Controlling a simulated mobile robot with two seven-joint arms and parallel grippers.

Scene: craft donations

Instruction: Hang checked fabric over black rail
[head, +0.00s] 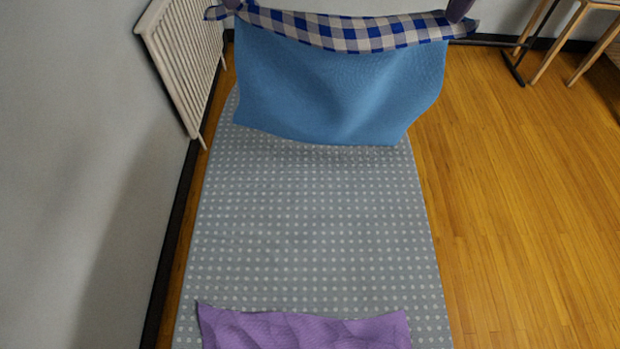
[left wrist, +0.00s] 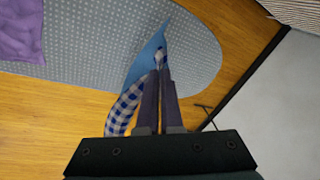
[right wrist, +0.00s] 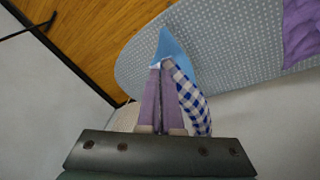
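The blue-and-white checked fabric (head: 350,35) stretches as a band across the top of the head view, between my two grippers. A plain blue sheet (head: 330,90) hangs below it; whether this is the fabric's other face or a separate cloth I cannot tell. My left gripper (head: 232,4) is shut on the left end; its fingers are together on the fabric in the left wrist view (left wrist: 160,72). My right gripper (head: 459,12) is shut on the right end, as the right wrist view (right wrist: 161,68) also shows. I cannot clearly make out the black rail.
A long grey dotted board (head: 310,220) with a rounded far end lies below the fabric. A purple cloth (head: 300,330) lies on its near end. A white radiator (head: 185,60) is on the left wall. A black-footed stand (head: 517,68) and wooden legs (head: 595,45) are at far right.

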